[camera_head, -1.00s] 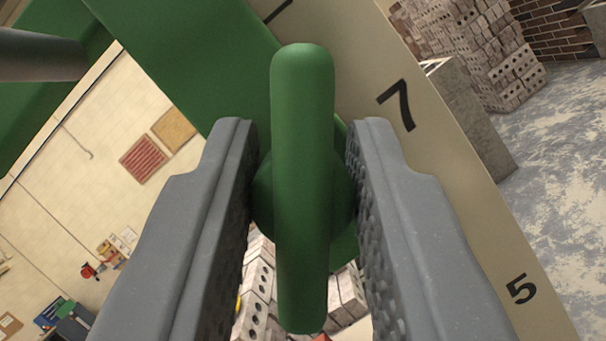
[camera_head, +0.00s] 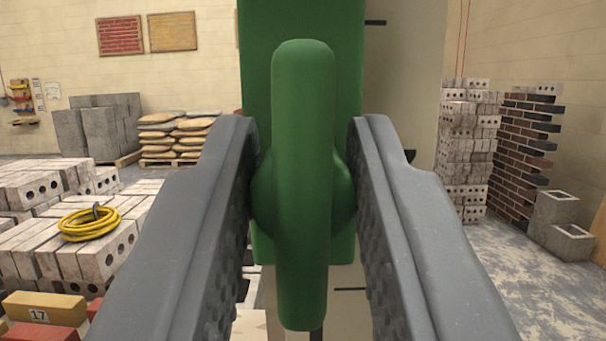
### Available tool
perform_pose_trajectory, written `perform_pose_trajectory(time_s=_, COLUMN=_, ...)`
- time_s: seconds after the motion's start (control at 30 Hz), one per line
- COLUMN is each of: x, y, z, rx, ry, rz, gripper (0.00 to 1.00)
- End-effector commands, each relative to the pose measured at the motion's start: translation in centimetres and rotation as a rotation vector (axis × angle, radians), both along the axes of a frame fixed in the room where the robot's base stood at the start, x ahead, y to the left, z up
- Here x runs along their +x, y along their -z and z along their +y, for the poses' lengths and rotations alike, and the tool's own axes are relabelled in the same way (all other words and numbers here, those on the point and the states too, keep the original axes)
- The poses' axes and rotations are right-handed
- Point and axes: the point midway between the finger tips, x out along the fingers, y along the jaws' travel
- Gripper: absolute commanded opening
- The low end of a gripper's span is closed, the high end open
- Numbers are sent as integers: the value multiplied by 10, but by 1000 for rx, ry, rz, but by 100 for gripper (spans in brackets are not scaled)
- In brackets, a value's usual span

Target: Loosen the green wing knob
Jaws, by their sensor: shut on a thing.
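The green wing knob (camera_head: 303,185) is in the middle of the view, its long wing upright in the picture and its round hub behind. My gripper (camera_head: 303,190) is shut on it, with one grey jaw on each side at the hub. Behind the knob is a green block (camera_head: 262,90) against a pale post (camera_head: 405,90) with black tick marks. The knob hides the middle of the block and any shaft behind it.
At left are stacked pale bricks (camera_head: 35,195) with a coiled yellow hose (camera_head: 90,224). Bags (camera_head: 175,130) lie on a pallet behind. A brick stack (camera_head: 467,150) and grey blocks (camera_head: 556,215) stand at right. The floor (camera_head: 490,270) at lower right is clear.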

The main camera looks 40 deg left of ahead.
Motion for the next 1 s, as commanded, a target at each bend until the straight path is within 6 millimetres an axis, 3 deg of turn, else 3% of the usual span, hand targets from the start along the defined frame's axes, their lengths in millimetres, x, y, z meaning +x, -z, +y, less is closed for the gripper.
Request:
perform_pose_trajectory(time_s=0.53, x=0, y=-1, z=-1, rx=-21, ry=3, rz=-16, gripper=1)
perform_pose_trajectory(time_s=0.57, x=0, y=-1, z=-1, rx=-21, ry=3, rz=-16, gripper=29)
perform_pose_trajectory(time_s=0.63, x=0, y=-1, z=-1, rx=-20, ry=3, rz=-16, gripper=45)
perform_pose_trajectory(time_s=1.0, x=-3, y=1, z=-3, rx=-21, ry=1, rz=-16, gripper=45)
